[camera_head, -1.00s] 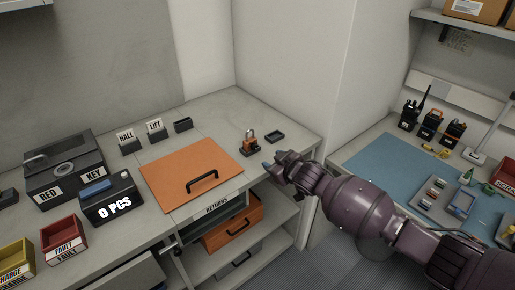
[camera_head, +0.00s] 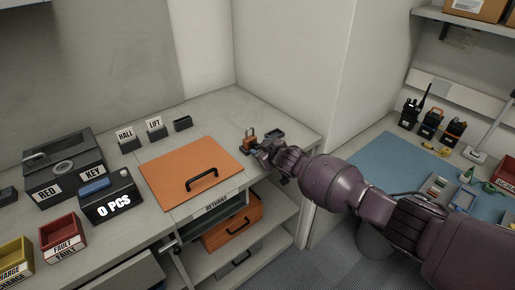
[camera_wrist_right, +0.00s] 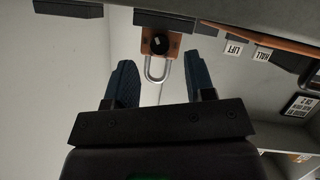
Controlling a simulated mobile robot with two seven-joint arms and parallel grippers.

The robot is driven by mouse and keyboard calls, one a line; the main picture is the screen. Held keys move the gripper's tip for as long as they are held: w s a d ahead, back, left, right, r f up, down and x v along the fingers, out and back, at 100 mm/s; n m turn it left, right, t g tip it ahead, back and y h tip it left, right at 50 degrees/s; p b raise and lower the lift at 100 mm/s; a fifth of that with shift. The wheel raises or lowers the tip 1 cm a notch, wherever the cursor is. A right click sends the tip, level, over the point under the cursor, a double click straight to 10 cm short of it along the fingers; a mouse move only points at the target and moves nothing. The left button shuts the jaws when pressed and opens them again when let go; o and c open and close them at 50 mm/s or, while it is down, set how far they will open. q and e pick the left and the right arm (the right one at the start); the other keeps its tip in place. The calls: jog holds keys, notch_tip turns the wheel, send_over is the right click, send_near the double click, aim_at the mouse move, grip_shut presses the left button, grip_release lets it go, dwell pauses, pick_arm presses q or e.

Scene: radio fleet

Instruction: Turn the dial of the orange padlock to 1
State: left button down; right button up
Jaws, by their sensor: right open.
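The orange padlock (camera_head: 249,137) stands on a dark base near the right end of the grey counter, partly hidden by my right gripper in the head view. The right wrist view, which is upside down, shows the padlock (camera_wrist_right: 148,43) with its black round dial (camera_wrist_right: 160,43) facing me and its silver shackle. My right gripper (camera_head: 258,147) is just in front of the padlock. Its two blue fingertips (camera_wrist_right: 160,75) are apart with nothing between them, on either side of the shackle's line and short of the dial. The number on the dial is too small to read. My left gripper does not show.
A small dark tray (camera_head: 275,134) sits right beside the padlock. An orange panel with a black handle (camera_head: 175,170) lies to the left. HALL (camera_head: 126,134) and LIFT (camera_head: 154,123) holders stand behind it.

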aim_at(255, 146)
jog(key=shift+b+x, duration=0.55)
jog(key=shift+x, duration=1.05)
grip_shut()
